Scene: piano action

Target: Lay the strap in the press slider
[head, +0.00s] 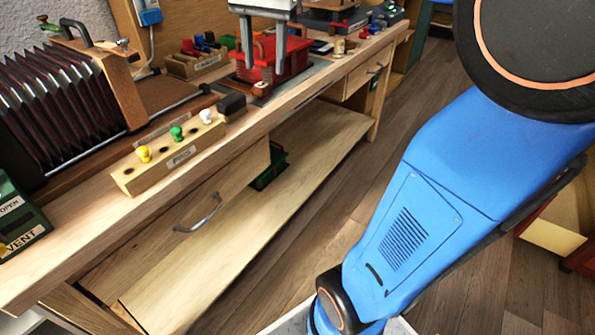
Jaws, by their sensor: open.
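My gripper (264,69) comes down from the top edge in the head view, with two grey fingers spread apart. It is open. Its fingers are in front of or over a red block-like fixture (298,58) on a dark base plate on the bench. I cannot tell whether the fingers touch it. This may be the press, but its slider cannot be told apart. No strap can be made out; something small and brown (260,88) is at the front of the fixture, too small to identify.
The wooden bench (75,237) carries dark bellows (60,100), a block with yellow, green and white pegs (165,160), another peg rack (195,65) and a green vent box (18,222). Drawer handles (198,215) stick out in front. My blue arm covers the right; wooden floor (340,190) is clear between.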

